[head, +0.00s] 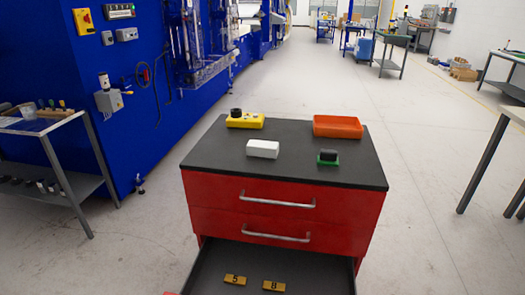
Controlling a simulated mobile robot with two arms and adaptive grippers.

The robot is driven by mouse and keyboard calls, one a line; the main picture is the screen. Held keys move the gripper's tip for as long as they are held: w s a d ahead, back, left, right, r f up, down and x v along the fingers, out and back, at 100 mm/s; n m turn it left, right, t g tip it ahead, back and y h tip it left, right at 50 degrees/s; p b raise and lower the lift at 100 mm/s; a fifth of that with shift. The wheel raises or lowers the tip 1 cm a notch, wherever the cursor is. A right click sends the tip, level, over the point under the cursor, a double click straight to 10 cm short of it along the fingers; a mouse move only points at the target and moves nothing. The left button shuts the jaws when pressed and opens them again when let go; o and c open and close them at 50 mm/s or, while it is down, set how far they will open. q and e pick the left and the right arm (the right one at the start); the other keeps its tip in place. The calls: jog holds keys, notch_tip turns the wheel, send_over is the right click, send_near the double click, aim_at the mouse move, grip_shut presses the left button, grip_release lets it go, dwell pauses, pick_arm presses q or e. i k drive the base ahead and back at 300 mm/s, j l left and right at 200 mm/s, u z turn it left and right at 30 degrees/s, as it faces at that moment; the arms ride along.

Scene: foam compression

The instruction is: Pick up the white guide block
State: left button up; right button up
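The white guide block (263,149) lies on the dark top of the red drawer cabinet (225,162), left of the middle. It is a small white box and nothing touches it. Neither of my grippers shows in the head view.
A yellow block with a black knob (245,119) sits behind the white block, an orange tray (338,126) at back right, a black-and-green piece (328,157) at right. The open bottom drawer (322,278) holds two yellow number tags, 5 (235,280) and 8 (273,286). Workbenches (55,165) stand aside.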

aim_at(255, 149)
jog(key=z, duration=0.3)
jog(key=i+j+z, duration=0.1)
jog(key=j+z, duration=0.25)
jog(key=i+j+z, duration=0.15)
jog(key=z, duration=0.2)
jog(key=j+z, duration=0.35)
